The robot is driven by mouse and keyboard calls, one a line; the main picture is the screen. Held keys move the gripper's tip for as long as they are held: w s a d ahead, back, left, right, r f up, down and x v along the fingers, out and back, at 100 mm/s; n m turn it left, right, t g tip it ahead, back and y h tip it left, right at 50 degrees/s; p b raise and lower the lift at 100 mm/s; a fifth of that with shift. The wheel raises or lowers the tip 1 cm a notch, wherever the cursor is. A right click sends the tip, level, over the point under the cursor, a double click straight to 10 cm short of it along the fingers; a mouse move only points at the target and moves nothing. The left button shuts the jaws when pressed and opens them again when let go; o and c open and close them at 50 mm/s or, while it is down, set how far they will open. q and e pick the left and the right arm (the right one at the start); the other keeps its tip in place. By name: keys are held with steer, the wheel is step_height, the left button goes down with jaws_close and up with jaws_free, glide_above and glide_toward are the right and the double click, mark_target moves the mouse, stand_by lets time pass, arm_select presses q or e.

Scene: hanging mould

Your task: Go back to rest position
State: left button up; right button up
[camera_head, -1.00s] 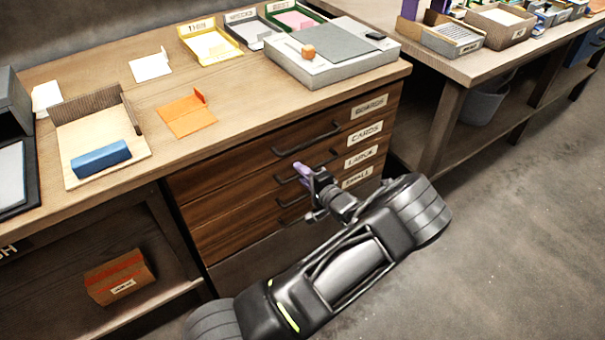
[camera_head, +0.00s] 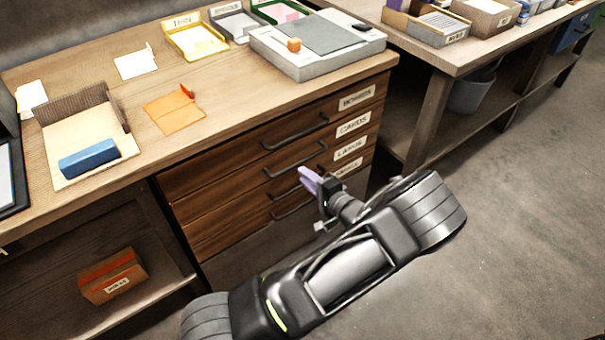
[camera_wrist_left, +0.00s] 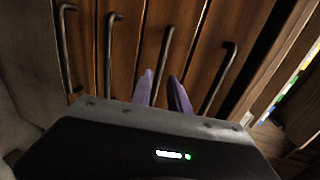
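The labelled drawers look closed in the head view. My right gripper is not in view.
The wooden worktop (camera_head: 215,105) above the drawers holds a blue block (camera_head: 88,158) on a tray, an orange piece (camera_head: 174,112), a grey flat machine (camera_head: 318,55) and a yellow tray (camera_head: 196,42). A cardboard box (camera_head: 112,277) sits on the lower shelf. Floor (camera_head: 520,210) to the right is clear.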

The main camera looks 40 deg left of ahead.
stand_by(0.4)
arm_select(q)
steer(key=s+d+f+n+g+h, duration=0.1)
steer(key=s+d+f+g+h, duration=0.25)
steer(key=s+f, duration=0.6)
steer(key=s+d+f+g+h, duration=0.3)
steer(key=s+f+g+h, duration=0.1)
steer(key=s+f, duration=0.5)
steer(key=s+d+f+n+h, duration=0.1)
steer(key=s+d+f+h, duration=0.1)
steer(key=s+d+h, duration=0.5)
steer(key=w+d+r+n+t+h, duration=0.1)
steer(key=d+r+n+t+h, duration=0.1)
steer(key=d, duration=0.8)
steer(key=d+r+n+t+h, duration=0.1)
steer(key=d+r+t+h, duration=0.15)
steer(key=d, duration=0.65)
step_height(320, 180, up, 13)
steer(key=p, duration=1.3)
steer(key=shift+d+g+p, duration=0.15)
steer(key=shift+g+p, duration=0.25)
steer(key=shift+w, duration=0.1)
